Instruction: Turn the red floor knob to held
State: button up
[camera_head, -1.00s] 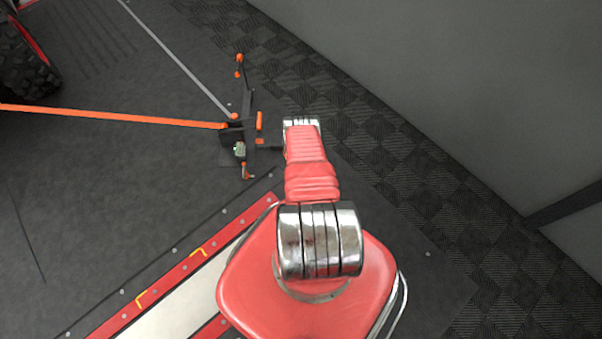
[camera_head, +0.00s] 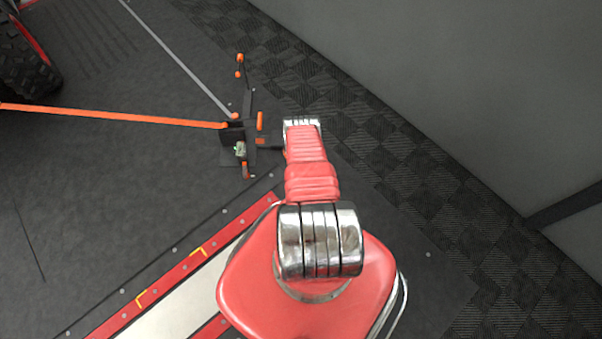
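A small dark floor fitting (camera_head: 232,133) stands on the dark floor left of my arm's far end, with several orange-red pieces on and around it. My red and chrome arm reaches up the picture to this spot. My gripper (camera_head: 268,146) seems to be the dark part left of the arm's end, close beside the fitting. Its fingers are too small to make out, and contact cannot be told.
An orange strap (camera_head: 110,115) runs taut from the fitting to the left edge. A black tyre (camera_head: 25,60) is at the upper left. A red-edged strip (camera_head: 165,285) with a pale middle lies at the lower left. A grey wall (camera_head: 450,90) closes the right side.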

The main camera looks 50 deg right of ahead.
jog(key=shift+s+a+f, duration=0.1)
jog(key=shift+s+a, duration=0.15)
jog(key=shift+a, duration=0.1)
jog(key=o, duration=0.7)
jog(key=shift+c, duration=0.2)
jog(key=o, duration=0.4)
jog(key=shift+w+d, duration=0.1)
jog(key=shift+r, duration=0.2)
jog(key=shift+d+r, duration=0.2)
jog(key=shift+r, duration=6.7)
